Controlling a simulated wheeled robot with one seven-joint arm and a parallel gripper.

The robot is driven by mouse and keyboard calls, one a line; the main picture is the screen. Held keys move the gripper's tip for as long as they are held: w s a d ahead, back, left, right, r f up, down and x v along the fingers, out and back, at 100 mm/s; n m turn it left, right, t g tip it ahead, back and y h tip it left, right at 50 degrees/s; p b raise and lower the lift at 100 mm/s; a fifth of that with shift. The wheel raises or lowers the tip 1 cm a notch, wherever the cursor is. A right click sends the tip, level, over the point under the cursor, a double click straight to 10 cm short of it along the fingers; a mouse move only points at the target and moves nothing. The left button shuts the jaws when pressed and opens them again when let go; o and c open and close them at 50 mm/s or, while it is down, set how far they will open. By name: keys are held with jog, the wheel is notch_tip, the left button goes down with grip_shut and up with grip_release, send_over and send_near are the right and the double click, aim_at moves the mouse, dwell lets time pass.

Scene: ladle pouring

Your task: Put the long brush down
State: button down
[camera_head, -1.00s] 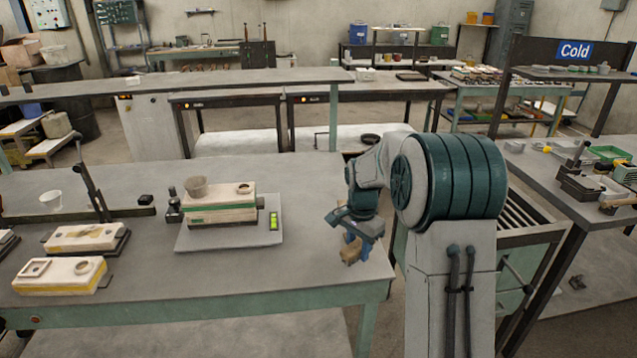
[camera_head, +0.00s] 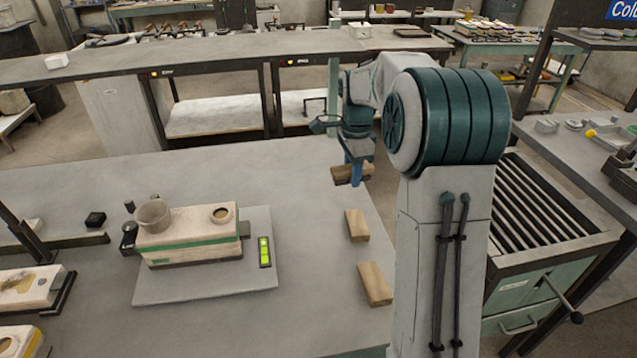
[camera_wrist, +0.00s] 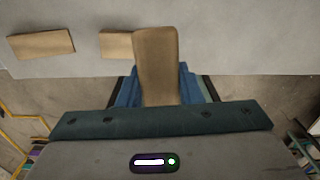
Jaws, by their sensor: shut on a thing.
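My gripper (camera_head: 355,168) points down at the far right corner of the near table (camera_head: 325,250). It is shut on a wooden block-like piece, which I take to be the long brush (camera_head: 343,173). In the wrist view the held brush (camera_wrist: 157,62) is a long tan piece between the blue fingers. I see no bristles clearly. I cannot tell whether it touches the tabletop or hangs just above it. Two similar wooden pieces lie on the table nearer to me, a shorter one (camera_head: 357,226) and another (camera_head: 375,284) close to the right edge.
A cream mould (camera_head: 195,248) with a small cup (camera_head: 154,215) stands on a grey plate (camera_head: 205,287) left of the wooden pieces. A green level (camera_head: 264,252) lies on the plate. A slatted cart (camera_head: 545,225) stands at the right. The tabletop behind the mould is clear.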

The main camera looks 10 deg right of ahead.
jog(key=shift+s, duration=0.15)
jog(key=p, duration=0.2)
send_over(323, 191)
notch_tip(323, 191, down, 7)
jog(key=shift+r, duration=0.1)
notch_tip(323, 191, down, 3)
jog(key=shift+r, duration=0.2)
jog(key=shift+f, duration=0.55)
jog(key=shift+f, duration=0.45)
jog(key=c, duration=1)
grip_release()
